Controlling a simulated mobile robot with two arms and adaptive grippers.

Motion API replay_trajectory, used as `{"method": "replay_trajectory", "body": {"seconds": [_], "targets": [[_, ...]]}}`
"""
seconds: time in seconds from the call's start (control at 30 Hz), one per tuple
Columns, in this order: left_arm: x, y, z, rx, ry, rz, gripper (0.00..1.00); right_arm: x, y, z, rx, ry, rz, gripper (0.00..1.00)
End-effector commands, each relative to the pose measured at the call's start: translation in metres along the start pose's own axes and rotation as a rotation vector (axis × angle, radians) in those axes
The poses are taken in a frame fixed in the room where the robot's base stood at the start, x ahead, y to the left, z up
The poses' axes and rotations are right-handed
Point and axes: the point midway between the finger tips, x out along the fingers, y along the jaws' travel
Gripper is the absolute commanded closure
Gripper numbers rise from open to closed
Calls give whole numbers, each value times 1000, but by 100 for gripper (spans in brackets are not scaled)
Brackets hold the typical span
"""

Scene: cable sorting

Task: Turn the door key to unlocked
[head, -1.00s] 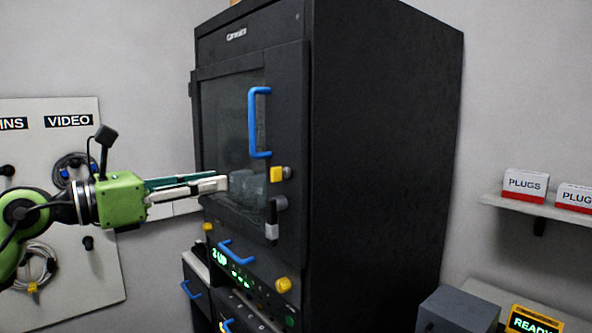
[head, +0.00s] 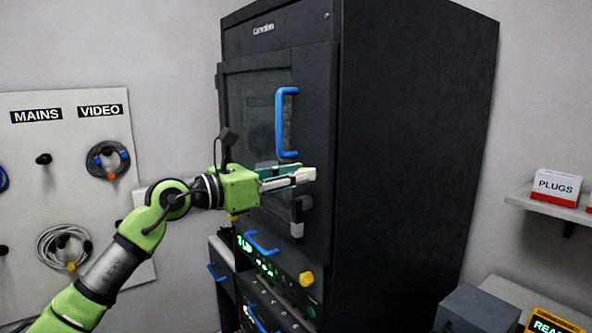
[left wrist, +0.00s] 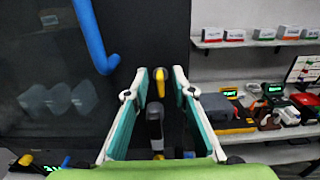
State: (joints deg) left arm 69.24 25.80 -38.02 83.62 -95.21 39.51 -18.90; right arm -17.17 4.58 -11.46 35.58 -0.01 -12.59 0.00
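The yellow door key (left wrist: 160,76) shows in the left wrist view on the black cabinet door, between and beyond my left gripper's (left wrist: 160,88) open fingers. I cannot tell whether either finger touches it. In the head view my left gripper (head: 305,174) reaches across the door front and hides the key. A black latch handle with a grey tip (head: 297,218) hangs just below. It also shows in the left wrist view as a dark upright piece (left wrist: 154,122). My right gripper is in neither view.
A blue door handle (head: 287,122) stands out just above my left gripper. The door window (head: 250,110) lies to its left. Yellow knob (head: 307,279) and a green-lit panel (head: 262,262) are below. A cable board (head: 105,215) hangs at left; a shelf (head: 550,201) is at right.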

Motion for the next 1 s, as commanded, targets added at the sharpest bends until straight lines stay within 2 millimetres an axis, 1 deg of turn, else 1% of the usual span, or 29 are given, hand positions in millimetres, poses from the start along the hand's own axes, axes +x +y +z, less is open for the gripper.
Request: {"method": "replay_trajectory", "body": {"seconds": [0.17,0.2,0.27,0.3,0.53,0.67,0.87,1.0], "targets": [[0,0,0,0,0,0,76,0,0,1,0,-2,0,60],[0,0,0,0,0,0,82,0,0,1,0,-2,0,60],[0,0,0,0,0,0,97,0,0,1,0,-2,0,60],[0,0,0,0,0,0,100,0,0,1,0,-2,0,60],[0,0,0,3,0,0,100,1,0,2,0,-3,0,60],[0,0,-1,22,0,0,100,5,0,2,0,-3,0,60],[0,-1,-4,108,0,0,100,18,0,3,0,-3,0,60],[0,-2,-5,211,-1,0,100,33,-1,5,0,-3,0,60]]}}
